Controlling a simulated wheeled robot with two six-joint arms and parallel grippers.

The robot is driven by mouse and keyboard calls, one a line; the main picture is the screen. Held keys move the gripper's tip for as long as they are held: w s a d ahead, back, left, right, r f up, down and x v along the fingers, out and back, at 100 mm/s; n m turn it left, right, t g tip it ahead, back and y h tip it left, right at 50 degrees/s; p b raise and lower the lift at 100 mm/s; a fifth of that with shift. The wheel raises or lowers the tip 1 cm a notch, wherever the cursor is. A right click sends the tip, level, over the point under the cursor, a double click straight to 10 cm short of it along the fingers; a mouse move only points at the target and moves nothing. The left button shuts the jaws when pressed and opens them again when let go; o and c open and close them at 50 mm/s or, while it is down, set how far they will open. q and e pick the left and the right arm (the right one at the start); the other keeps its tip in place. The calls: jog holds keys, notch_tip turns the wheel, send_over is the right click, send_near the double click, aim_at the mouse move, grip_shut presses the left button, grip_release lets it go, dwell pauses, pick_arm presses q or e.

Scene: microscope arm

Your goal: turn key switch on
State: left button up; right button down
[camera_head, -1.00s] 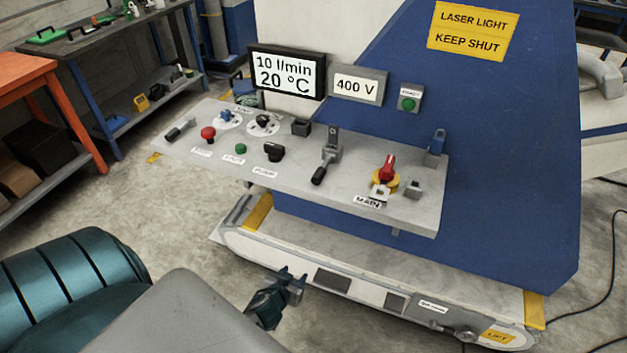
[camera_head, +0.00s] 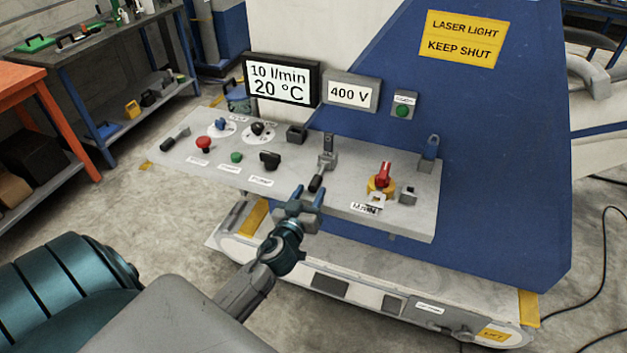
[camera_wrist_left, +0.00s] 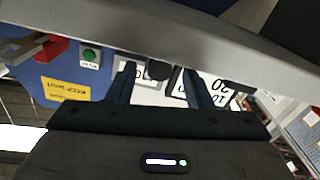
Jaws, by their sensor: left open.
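The control panel (camera_head: 235,183) carries several switches, and I cannot tell for sure which is the key switch. A red handle on a yellow base (camera_head: 382,183) stands above the MAIN label; a red part (camera_wrist_left: 50,48) shows in the left wrist view. A blue knob (camera_head: 221,123) and a black knob (camera_head: 258,128) sit on round white dials at the back left. A black knob (camera_head: 270,160) is near the front. My left gripper (camera_head: 307,195) is open and appears empty at the panel's front edge, just below a black-handled lever (camera_head: 317,181). My right gripper is out of view.
A red mushroom button (camera_head: 203,143) and a green button (camera_head: 237,157) are on the panel's left part. A small grey block (camera_head: 408,195) and a blue-topped lever (camera_head: 429,147) are at the right. Displays (camera_head: 282,81) stand behind. The white machine base (camera_head: 380,296) juts out below.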

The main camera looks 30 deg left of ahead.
aim_at(321, 172)
pick_arm(q)
jog(key=shift+p+x, duration=0.4)
jog(key=shift+x, duration=1.3)
